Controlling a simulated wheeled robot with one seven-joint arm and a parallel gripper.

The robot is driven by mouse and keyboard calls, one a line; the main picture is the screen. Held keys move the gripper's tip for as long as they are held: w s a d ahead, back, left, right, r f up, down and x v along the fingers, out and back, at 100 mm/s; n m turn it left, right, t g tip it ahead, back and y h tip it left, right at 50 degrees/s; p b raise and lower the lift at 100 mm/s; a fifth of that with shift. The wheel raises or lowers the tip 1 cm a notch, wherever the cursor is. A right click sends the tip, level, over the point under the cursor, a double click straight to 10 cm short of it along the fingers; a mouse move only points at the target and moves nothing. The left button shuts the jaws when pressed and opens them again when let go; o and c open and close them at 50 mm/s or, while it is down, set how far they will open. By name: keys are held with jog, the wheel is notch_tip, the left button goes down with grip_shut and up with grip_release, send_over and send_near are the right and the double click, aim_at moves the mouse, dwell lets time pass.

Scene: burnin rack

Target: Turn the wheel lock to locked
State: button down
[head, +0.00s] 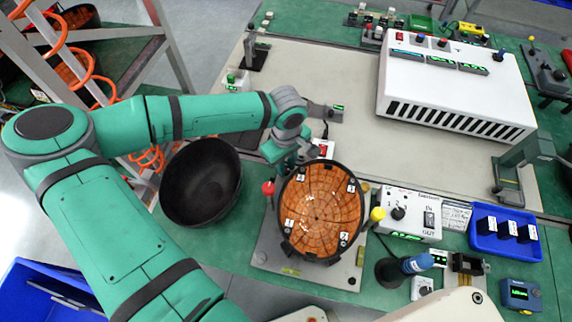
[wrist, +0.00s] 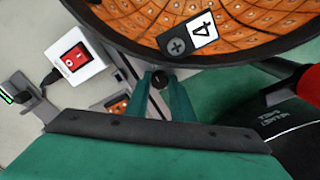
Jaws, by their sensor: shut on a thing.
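A round black-rimmed bowl (head: 320,212) lined with orange tiles and marked with white number tags stands tilted on a grey plate. My gripper (head: 284,156) is at its upper left edge. In the wrist view my gripper's teal fingers (wrist: 162,98) are closed around a small dark round-ended piece, apparently the wheel lock (wrist: 157,79), just below the rim near the tag 4 (wrist: 201,30). The arm and rim hide this piece in the head view. Its locked or unlocked position cannot be read.
A red knob (head: 268,188) stands left of the tiled bowl and a yellow knob (head: 377,214) right of it. An empty black bowl (head: 201,183) lies at left. A red rocker switch (wrist: 73,57) is near my gripper. A white control box (head: 408,213) stands at right.

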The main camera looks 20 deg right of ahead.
jog(key=shift+d, duration=0.1)
jog(key=c, duration=1.5)
grip_release()
jog(key=shift+c, duration=0.2)
jog(key=shift+r, duration=0.1)
notch_tip(320, 180, up, 11)
